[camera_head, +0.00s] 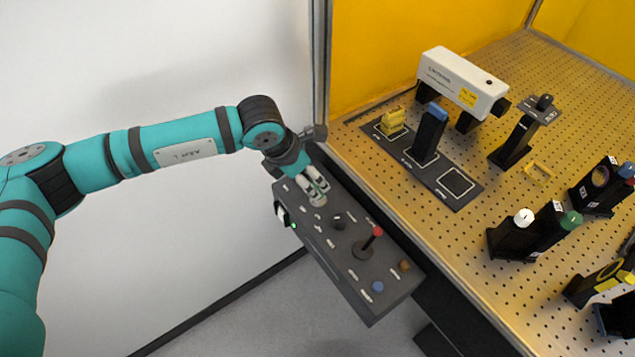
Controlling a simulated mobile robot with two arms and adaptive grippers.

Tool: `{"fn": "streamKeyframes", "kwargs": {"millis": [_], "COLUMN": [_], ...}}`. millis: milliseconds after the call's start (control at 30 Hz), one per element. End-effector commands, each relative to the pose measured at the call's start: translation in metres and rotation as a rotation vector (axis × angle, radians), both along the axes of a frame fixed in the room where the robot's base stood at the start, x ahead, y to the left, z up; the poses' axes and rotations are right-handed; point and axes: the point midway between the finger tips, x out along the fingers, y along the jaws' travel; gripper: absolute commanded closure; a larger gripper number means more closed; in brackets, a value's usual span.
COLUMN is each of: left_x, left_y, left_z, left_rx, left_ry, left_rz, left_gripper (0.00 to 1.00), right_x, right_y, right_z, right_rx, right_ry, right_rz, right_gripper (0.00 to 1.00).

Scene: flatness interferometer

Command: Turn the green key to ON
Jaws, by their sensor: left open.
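A dark grey control panel (345,275) hangs along the left edge of the perforated table. My left gripper (319,190) is over the far end of the panel, its fingers pointing down, open. A pale round part (318,201) shows right under the fingertips; I cannot tell whether they touch it. I cannot make out a green key; the gripper hides part of this area. A small green light (293,225) shows on the panel's left side, by a white part (281,212). My right gripper is not in view.
The panel also bears a black knob (338,219), a red-topped joystick (372,239), a blue button (378,286) and an orange-brown button (404,265). The perforated table (480,235) holds a white laser unit (462,82) and several black optic mounts. A metal post (320,60) stands close behind my gripper.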

Motion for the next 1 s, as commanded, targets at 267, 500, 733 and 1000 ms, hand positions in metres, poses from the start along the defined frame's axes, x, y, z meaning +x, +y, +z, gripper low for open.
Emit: {"fn": "streamKeyframes", "kwargs": {"millis": [267,500,733,1000], "left_x": [0.011,0.016,0.017,0.017], "left_y": [-0.016,-0.022,-0.023,-0.023], "left_z": [-0.046,-0.066,-0.069,-0.068], "left_rx": [0.001,0.0,-0.001,-0.001], "left_ry": [0.002,0.0,-0.001,-0.001], "left_rz": [0.0,-0.001,-0.001,-0.001], "left_gripper": [0.38,0.38,0.38,0.62], "right_x": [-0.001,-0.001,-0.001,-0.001], "right_y": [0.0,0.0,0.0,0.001], "right_z": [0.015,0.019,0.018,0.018], "right_rx": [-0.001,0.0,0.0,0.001], "right_ry": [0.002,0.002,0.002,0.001], "right_rz": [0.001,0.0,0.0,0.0], "right_gripper": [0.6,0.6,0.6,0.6]}}
